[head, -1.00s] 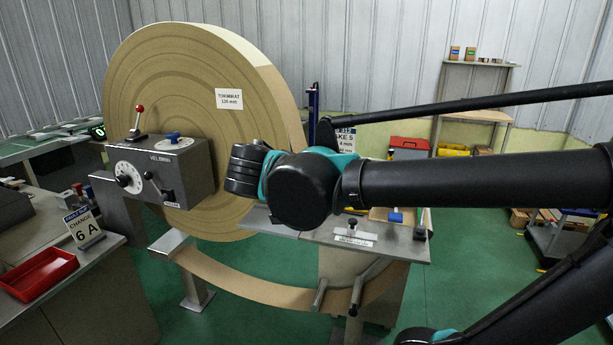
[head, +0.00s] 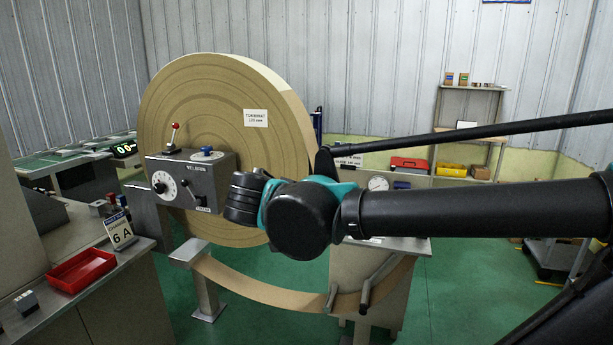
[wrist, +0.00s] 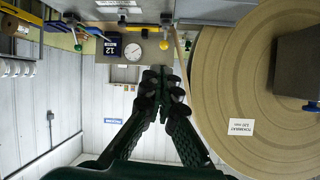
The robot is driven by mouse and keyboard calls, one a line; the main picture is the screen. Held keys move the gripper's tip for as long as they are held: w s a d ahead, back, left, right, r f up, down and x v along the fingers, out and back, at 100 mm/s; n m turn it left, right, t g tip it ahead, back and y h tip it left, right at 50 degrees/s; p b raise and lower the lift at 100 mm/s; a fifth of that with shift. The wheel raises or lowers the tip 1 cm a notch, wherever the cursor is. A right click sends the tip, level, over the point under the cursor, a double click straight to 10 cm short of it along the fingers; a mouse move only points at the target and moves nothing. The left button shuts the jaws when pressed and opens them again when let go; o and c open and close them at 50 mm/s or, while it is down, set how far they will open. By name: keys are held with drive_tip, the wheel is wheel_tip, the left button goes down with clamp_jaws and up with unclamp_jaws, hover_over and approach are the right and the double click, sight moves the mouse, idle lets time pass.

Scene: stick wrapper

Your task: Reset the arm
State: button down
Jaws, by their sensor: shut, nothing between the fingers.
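My arm reaches in from the right of the head view. Its dark wrist with teal rings (head: 300,215) hangs in front of the machine, and the fingers are hidden there. In the wrist view my gripper (wrist: 160,72) shows its two dark fingers meeting at the tips, shut and empty. In that view the fingers stand apart from the big tan roll (wrist: 215,105), which fills the right side. In the head view the large roll (head: 190,100) stands upright behind a grey control box (head: 188,180) with a red-knobbed lever and a dial.
A tan strip (head: 265,290) runs in a curve from the roll to a metal stand. A shelf (head: 470,110) stands at the back right. Green floor shows at lower right.

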drive_tip(key=s+d+f+n+g+y, duration=0.1)
drive_tip(key=s+d+f+n+g, duration=0.1)
drive_tip(key=d+f, duration=0.4)
drive_tip(key=s+d+f+n+g+y, duration=0.2)
drive_tip(key=d+f, duration=0.4)
drive_tip(key=f, duration=0.8)
drive_tip(key=s+d+f+n+g+y, duration=0.1)
drive_tip(key=s+d+f+n+g, duration=0.1)
drive_tip(key=d+f, duration=0.5)
drive_tip(key=shift+s+f+g+y, duration=0.4)
drive_tip(key=shift+s+f+g, duration=0.3)
drive_tip(key=shift+f, duration=1.2)
